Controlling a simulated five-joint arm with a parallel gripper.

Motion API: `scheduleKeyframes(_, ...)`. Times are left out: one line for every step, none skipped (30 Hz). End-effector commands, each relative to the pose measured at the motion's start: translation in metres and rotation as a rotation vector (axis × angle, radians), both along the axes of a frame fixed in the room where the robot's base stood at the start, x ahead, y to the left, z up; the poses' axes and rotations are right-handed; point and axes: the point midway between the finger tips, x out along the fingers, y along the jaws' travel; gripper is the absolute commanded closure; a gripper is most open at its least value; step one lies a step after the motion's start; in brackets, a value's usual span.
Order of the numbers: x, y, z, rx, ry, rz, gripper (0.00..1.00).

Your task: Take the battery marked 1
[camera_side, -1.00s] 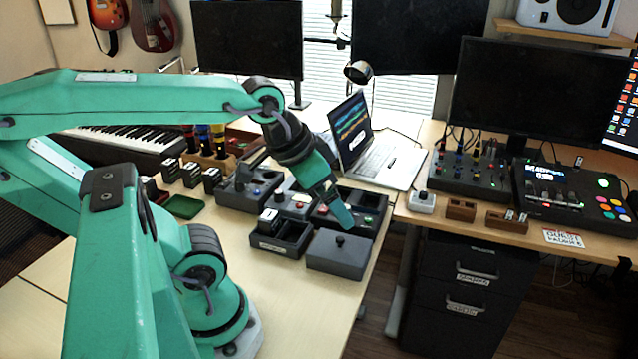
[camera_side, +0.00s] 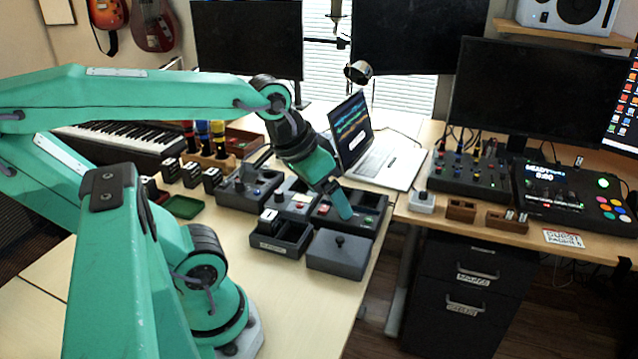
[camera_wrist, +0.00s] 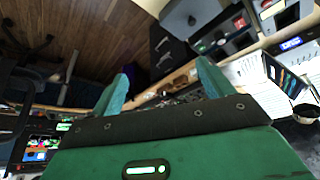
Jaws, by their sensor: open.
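Several small black blocks with white marks, which look like batteries, stand at the left of the bench in the side view; one is this block (camera_side: 211,179). Another similar block (camera_side: 267,219) stands in an open dark box (camera_side: 292,243). Their marks are too small to read, so I cannot tell which is the battery marked 1. My gripper (camera_side: 342,206) hangs over the dark device units at the bench's right side, away from the left blocks. In the wrist view its two fingers (camera_wrist: 163,85) are apart with nothing between them.
A grey box with a knobbed lid (camera_side: 338,256) stands at the bench's front right edge. Dark units with buttons (camera_side: 300,203), a green tray (camera_side: 184,207) and a laptop (camera_side: 385,162) are close by.

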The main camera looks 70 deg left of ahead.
Motion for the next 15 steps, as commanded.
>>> scheduleKeyframes(0.002, 0.007, -0.002, -0.016, 0.015, 0.059, 0.20)
scheduleKeyframes(0.004, 0.011, -0.004, -0.028, 0.023, 0.101, 0.20)
scheduleKeyframes(0.005, 0.017, -0.006, -0.046, 0.035, 0.161, 0.20)
scheduleKeyframes(0.007, 0.023, -0.008, -0.060, 0.045, 0.212, 0.20)
scheduleKeyframes(0.008, 0.028, -0.010, -0.076, 0.055, 0.264, 0.20)
scheduleKeyframes(0.010, 0.036, -0.012, -0.096, 0.067, 0.340, 0.20)
scheduleKeyframes(0.011, 0.043, -0.015, -0.113, 0.077, 0.400, 0.20)
scheduleKeyframes(0.012, 0.049, -0.017, -0.131, 0.087, 0.460, 0.20)
scheduleKeyframes(0.012, 0.059, -0.020, -0.152, 0.100, 0.543, 0.20)
scheduleKeyframes(0.013, 0.065, -0.023, -0.169, 0.108, 0.605, 0.20)
scheduleKeyframes(0.013, 0.072, -0.026, -0.185, 0.117, 0.666, 0.20)
scheduleKeyframes(0.013, 0.081, -0.029, -0.207, 0.128, 0.749, 0.20)
scheduleKeyframes(0.013, 0.088, -0.032, -0.224, 0.135, 0.812, 0.20)
scheduleKeyframes(0.012, 0.095, -0.035, -0.240, 0.143, 0.875, 0.20)
scheduleKeyframes(0.011, 0.105, -0.039, -0.261, 0.152, 0.957, 0.20)
